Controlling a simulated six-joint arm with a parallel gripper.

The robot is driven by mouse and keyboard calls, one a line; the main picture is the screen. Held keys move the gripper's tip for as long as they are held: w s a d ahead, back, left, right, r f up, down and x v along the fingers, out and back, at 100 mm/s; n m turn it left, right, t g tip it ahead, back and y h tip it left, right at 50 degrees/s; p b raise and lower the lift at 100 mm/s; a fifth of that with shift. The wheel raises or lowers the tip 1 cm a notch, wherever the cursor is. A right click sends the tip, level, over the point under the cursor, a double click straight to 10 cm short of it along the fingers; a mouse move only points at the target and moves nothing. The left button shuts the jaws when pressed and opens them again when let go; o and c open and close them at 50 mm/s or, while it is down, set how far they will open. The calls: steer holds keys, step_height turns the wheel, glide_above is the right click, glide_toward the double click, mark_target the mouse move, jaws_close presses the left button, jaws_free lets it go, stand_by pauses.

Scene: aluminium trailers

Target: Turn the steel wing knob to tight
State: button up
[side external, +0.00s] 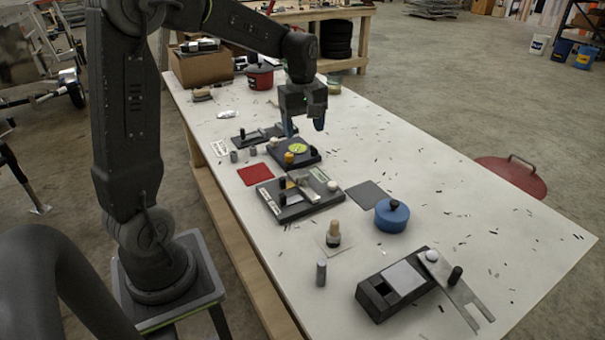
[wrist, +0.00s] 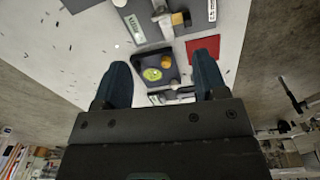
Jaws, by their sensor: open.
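My gripper (side external: 304,125) is open and empty, pointing down above the back part of the white table. Its two blue fingers also show in the wrist view (wrist: 160,84), spread apart. Below it is a dark square plate (side external: 312,157) with a yellow-green round disc (side external: 298,148) and a brass-coloured knob (side external: 289,158). In the wrist view this plate (wrist: 143,58) shows between the fingers, with the disc (wrist: 152,74) and knob (wrist: 167,61) on it. I cannot make out which part is the steel wing knob; its setting is not readable.
A dark slide fixture (side external: 290,214), red mat (side external: 255,174) and grey mat (side external: 368,195) lie in front of the plate. A blue lidded pot (side external: 391,217) and black box with a metal bracket (side external: 376,300) stand nearer. A red pot (side external: 260,78) is behind. The table's right side is mostly clear.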

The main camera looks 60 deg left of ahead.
mark_target(302, 176)
steer(key=shift+n, duration=0.7)
steer(key=f, duration=0.5)
steer(key=a+f, duration=0.1)
steer(key=f, duration=0.4)
steer(key=a+f, duration=0.1)
steer(key=f, duration=0.4)
steer(key=shift+w+f, duration=0.1)
steer(key=shift+w, duration=0.3)
steer(key=c, duration=0.9)
